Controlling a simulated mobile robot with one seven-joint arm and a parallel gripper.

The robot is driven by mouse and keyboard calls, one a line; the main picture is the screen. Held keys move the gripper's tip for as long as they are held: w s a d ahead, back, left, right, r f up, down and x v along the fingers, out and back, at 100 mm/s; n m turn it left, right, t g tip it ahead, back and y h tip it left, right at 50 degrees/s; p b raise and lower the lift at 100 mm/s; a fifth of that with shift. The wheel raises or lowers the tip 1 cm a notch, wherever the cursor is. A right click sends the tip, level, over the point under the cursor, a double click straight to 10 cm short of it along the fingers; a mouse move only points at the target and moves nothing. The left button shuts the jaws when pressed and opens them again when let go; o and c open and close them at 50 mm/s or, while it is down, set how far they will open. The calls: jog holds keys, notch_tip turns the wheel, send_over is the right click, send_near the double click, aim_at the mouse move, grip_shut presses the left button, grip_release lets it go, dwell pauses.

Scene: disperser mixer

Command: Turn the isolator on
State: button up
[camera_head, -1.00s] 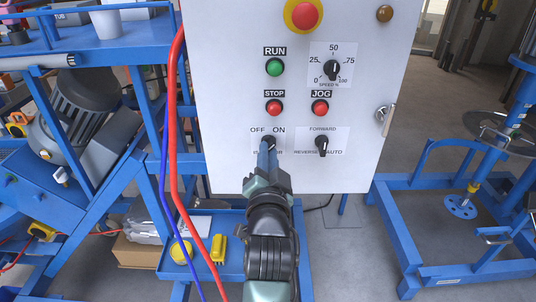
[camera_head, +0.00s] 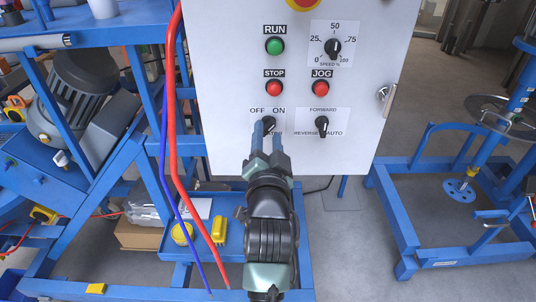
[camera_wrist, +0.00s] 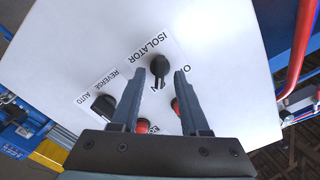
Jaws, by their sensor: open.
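The isolator knob (camera_head: 269,123) is a black rotary switch low on the white panel, under the OFF and ON labels. It also shows in the wrist view (camera_wrist: 159,65), where its pointer appears turned toward ON. My gripper (camera_head: 266,133) is open in front of the knob. In the wrist view my gripper (camera_wrist: 159,72) has one finger on each side of the knob in the picture, with white panel showing between finger and knob. Whether the fingertips still reach around the knob in depth, I cannot tell.
The FORWARD/REVERSE/AUTO selector (camera_head: 322,125) is just right of the isolator. The red STOP button (camera_head: 274,89) and JOG button (camera_head: 320,89) sit above. Red hose (camera_head: 171,120) and blue cable run down the left of the panel. A blue shelf (camera_head: 241,246) lies below.

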jog(key=s+b, duration=0.2)
jog(key=s, duration=1)
jog(key=shift+s, duration=0.25)
